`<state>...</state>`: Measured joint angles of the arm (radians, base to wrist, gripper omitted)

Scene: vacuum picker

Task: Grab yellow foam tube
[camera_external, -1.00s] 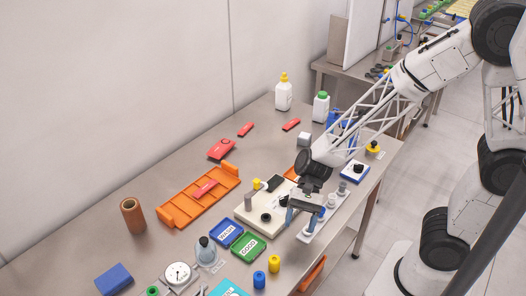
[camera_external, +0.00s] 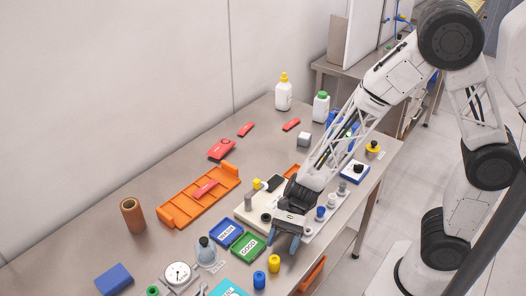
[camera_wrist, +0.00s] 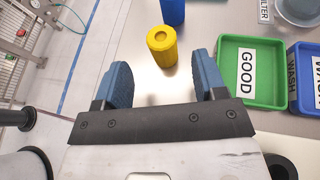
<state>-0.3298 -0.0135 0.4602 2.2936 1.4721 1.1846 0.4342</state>
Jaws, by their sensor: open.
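The yellow foam tube (camera_external: 259,280) stands upright on the steel table near its front edge. A blue tube (camera_external: 274,263) stands close beside it. In the wrist view the yellow tube (camera_wrist: 162,46) shows its round top with a shallow hole, ahead of my gripper (camera_wrist: 162,80) and roughly centred between the two blue fingers. The blue tube (camera_wrist: 173,10) is just beyond it, cut by the top edge. My gripper (camera_external: 283,245) is open and empty, above the table and apart from both tubes.
The green GOOD tray (camera_external: 248,247) and blue WASH tray (camera_external: 226,234) lie left of my gripper; in the wrist view the green tray (camera_wrist: 251,96) is right of the fingers. A dial gauge (camera_external: 178,274) stands farther left. The table edge is close by.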

